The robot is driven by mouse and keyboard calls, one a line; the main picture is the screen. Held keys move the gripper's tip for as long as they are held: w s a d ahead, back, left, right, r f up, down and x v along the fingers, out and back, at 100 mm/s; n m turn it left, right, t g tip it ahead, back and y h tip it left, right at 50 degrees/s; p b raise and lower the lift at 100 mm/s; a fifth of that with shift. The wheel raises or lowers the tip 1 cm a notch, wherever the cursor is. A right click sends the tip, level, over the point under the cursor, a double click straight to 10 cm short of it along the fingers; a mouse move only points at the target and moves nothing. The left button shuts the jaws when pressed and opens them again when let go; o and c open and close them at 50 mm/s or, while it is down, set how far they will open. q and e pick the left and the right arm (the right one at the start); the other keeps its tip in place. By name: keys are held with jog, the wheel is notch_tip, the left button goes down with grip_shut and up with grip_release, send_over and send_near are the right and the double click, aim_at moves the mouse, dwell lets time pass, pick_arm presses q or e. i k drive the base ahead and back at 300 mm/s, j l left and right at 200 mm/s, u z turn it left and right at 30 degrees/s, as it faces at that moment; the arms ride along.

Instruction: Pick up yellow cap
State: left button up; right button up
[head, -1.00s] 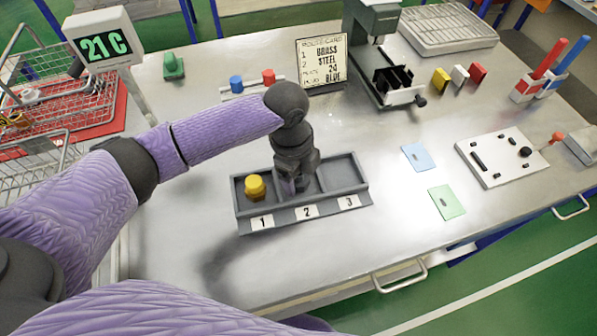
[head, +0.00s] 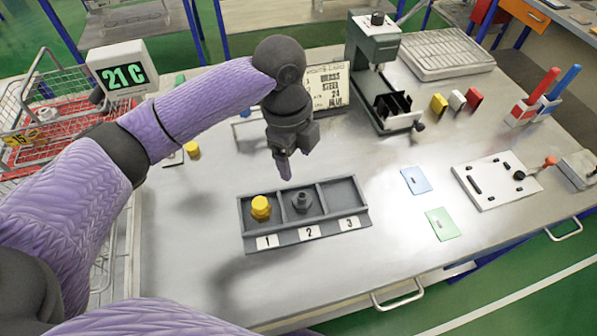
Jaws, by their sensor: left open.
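A yellow cap (head: 192,149) stands on the table at the left, just past my left forearm. Another yellow piece (head: 261,207) sits in compartment 1 of the grey three-part tray (head: 308,236). A dark grey fitting (head: 302,201) stands upright in compartment 2, and compartment 3 is empty. My left gripper (head: 284,172) points down above and behind the tray, clear of its contents. It is open, and I see nothing held in it. My right gripper is not in view.
A press (head: 375,65) is at the back. Blue (head: 416,180) and green (head: 441,223) cards lie right of the tray. The front table is clear.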

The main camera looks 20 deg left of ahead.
aim_at(192, 148)
jog(key=u, duration=1.45)
